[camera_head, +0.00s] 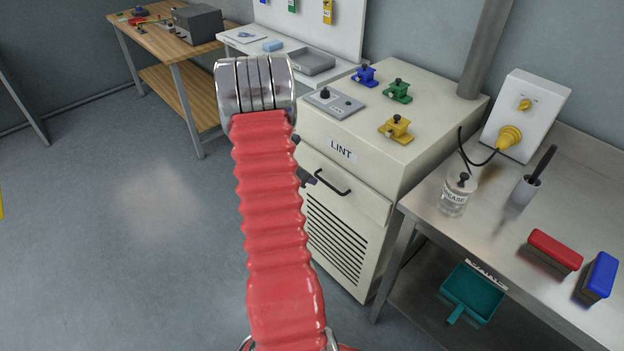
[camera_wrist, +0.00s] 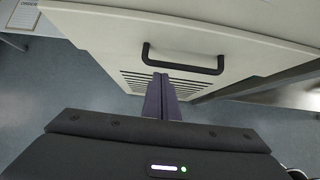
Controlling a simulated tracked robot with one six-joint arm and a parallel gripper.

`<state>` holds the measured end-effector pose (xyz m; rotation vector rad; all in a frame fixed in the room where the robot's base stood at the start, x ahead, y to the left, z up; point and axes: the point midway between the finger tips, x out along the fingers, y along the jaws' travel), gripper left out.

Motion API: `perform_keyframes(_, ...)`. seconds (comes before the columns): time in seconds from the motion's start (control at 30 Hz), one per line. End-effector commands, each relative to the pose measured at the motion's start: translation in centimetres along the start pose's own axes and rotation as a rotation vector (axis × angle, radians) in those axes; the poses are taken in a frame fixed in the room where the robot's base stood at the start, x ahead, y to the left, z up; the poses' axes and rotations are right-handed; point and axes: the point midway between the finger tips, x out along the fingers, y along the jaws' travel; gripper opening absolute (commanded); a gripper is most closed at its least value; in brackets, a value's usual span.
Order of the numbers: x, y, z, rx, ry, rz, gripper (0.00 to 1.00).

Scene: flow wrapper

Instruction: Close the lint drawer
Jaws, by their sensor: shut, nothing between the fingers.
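The lint drawer (camera_head: 362,201) is in the front of the beige cabinet, below the LINT label (camera_head: 341,148). Its front has a black bar handle (camera_head: 330,183), which also shows in the wrist view (camera_wrist: 183,68). The drawer front seems to stand slightly out from the cabinet; how far I cannot tell. My gripper (camera_wrist: 161,78) is shut and empty, its dark fingers together just below the handle in the wrist view. Whether the tips touch the drawer is unclear. In the head view my red arm hides most of the gripper; only a dark bit shows left of the handle.
A steel table (camera_head: 480,235) on the right holds a jar, a cup and two brushes. A teal dustpan (camera_head: 473,292) is beneath. The floor on the left is clear.

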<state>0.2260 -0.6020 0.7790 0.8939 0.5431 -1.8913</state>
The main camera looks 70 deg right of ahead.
Motion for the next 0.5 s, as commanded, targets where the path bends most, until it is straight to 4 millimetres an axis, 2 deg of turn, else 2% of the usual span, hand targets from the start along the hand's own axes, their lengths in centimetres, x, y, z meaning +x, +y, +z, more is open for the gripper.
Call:
perform_keyframes(0.13,-1.9,-0.2,-1.7,-0.004,0.002,0.000,0.00)
perform_keyframes(0.5,-7.5,-0.1,-1.6,-0.001,0.002,0.001,0.00)
